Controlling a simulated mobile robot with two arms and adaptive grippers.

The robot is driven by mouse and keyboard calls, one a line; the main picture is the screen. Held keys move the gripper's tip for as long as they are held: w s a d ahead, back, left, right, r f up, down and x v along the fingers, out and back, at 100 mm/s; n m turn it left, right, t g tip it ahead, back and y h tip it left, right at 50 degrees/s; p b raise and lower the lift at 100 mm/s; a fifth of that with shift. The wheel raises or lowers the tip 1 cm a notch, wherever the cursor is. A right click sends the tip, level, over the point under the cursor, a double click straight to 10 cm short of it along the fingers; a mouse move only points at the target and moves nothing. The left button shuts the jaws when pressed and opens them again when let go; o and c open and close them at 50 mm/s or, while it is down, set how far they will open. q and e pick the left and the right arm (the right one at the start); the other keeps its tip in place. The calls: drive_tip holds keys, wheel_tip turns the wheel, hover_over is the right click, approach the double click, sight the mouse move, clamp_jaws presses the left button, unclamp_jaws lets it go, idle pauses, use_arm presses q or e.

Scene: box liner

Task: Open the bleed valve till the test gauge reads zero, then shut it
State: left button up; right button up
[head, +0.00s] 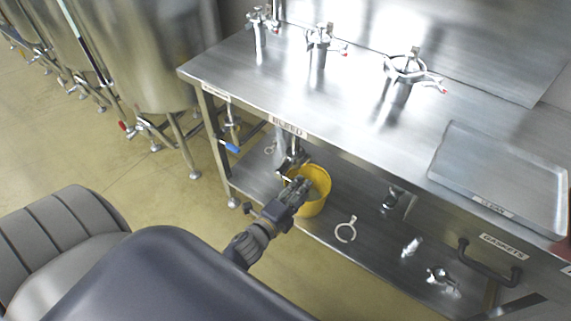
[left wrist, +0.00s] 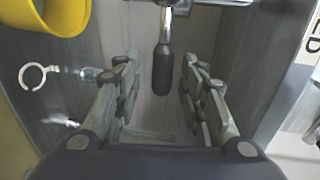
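The bleed valve (head: 292,158) hangs under the table's front edge, below the BLEED label (head: 288,126). In the left wrist view its black lever handle (left wrist: 163,72) points down between my fingers, with a gap on both sides. My left gripper (head: 299,186) is open just below the valve, in front of a yellow bucket (head: 322,200); its fingers also show in the left wrist view (left wrist: 160,80). It partly hides the valve in the head view. I cannot make out a test gauge or a reading. My right gripper is not in view.
The steel table (head: 270,85) carries several clamped fittings and a tray (head: 500,170) labelled CLEAN. Its lower shelf (head: 375,240) holds a ring clamp (head: 345,230) and small fittings. A blue-handled valve (head: 232,148) is to the left. Steel tanks (head: 150,50) stand beyond; floor is open at left.

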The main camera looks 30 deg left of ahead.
use_arm(q)
drive_tip(key=s+r, duration=0.2)
drive_tip(key=s, duration=0.8)
drive_tip(key=shift+a, duration=0.15)
drive_tip(key=shift+s, duration=0.1)
drive_tip(key=s+d+f+n+g+p, duration=0.15)
drive_tip(key=s+f+n+g, duration=0.35)
drive_tip(key=f, duration=0.8)
drive_tip(key=s+d+f+n+g, duration=0.2)
drive_tip(key=s+f+n+g, duration=0.3)
drive_tip(key=f, duration=0.8)
drive_tip(key=s+f+n+g, duration=0.1)
drive_tip(key=s+f+n, duration=0.1)
drive_tip(key=s, duration=0.5)
drive_tip(key=s+a+f+n+g, duration=0.1)
drive_tip(key=s+f+n+g, duration=0.1)
drive_tip(key=s+f, duration=0.3)
drive_tip(key=s+a+f+n+g+p, duration=0.1)
drive_tip(key=s+f, duration=0.3)
drive_tip(key=s, duration=0.4)
drive_tip(key=shift+s+f+n+g+y, duration=0.2)
drive_tip(key=shift+s+n+g+y, duration=0.15)
drive_tip(key=shift+n, duration=0.25)
